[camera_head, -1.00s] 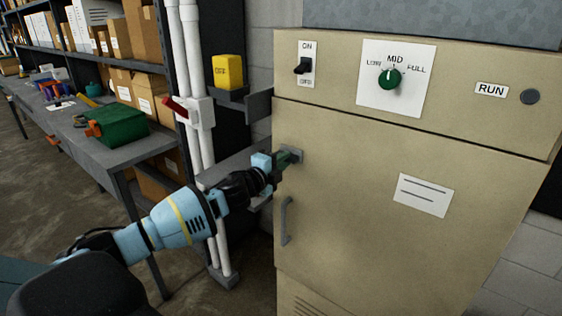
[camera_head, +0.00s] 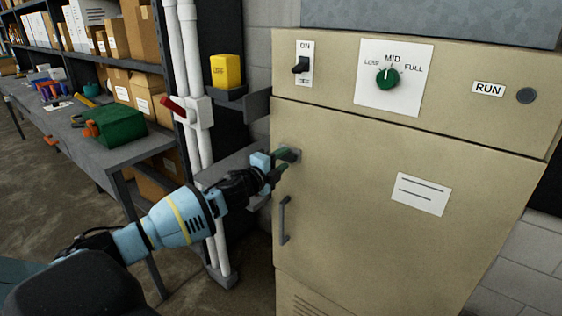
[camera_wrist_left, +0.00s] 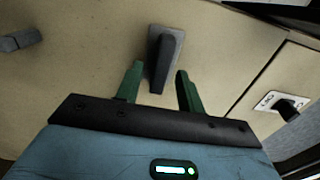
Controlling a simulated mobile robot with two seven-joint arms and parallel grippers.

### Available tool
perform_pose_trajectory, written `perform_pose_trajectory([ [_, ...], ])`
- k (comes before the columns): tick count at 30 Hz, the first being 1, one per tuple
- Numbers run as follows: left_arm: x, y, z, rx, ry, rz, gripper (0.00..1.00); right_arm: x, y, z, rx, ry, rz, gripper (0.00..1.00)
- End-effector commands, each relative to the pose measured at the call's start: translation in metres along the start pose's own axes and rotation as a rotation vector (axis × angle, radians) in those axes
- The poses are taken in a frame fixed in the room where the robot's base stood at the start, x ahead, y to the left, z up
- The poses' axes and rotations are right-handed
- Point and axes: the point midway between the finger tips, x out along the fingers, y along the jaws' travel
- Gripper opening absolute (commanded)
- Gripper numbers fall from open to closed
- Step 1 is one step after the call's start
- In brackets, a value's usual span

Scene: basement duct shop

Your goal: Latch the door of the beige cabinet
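The beige cabinet (camera_head: 380,240) stands at the right in the head view, its door (camera_head: 345,190) looking closed. A grey latch (camera_head: 294,154) sits near the door's upper left edge, partly hidden by my gripper. In the left wrist view the latch (camera_wrist_left: 167,60) shows as a dark lever on a grey plate. My left gripper (camera_head: 286,161) is at the latch. In the left wrist view its two green fingers (camera_wrist_left: 159,82) are apart, with the latch's lower end between or just beyond their tips; contact cannot be told. The right gripper is not in view.
A grey door handle (camera_head: 284,220) is below the latch. The panel above holds an ON switch (camera_head: 301,65), a green knob (camera_head: 388,78) and a RUN label (camera_head: 488,89). White pipes with a red-levered box (camera_head: 196,111) and a bench with a green box (camera_head: 118,125) are left.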

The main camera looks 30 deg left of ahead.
Motion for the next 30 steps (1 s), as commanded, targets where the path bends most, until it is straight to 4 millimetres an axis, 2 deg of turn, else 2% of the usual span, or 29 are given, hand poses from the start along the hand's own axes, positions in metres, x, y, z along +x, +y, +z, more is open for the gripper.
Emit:
perform_pose_trajectory([
  [7, -0.01, 0.002, 0.001, -0.001, -0.001, 0.002, 0.38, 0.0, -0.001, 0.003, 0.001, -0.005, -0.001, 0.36],
  [21, -0.066, 0.001, 0.0, 0.001, 0.0, 0.002, 0.38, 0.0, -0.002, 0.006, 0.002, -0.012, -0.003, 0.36],
  [30, -0.078, 0.0, 0.0, 0.0, 0.0, 0.0, 0.38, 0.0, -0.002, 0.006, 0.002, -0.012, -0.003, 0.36],
])
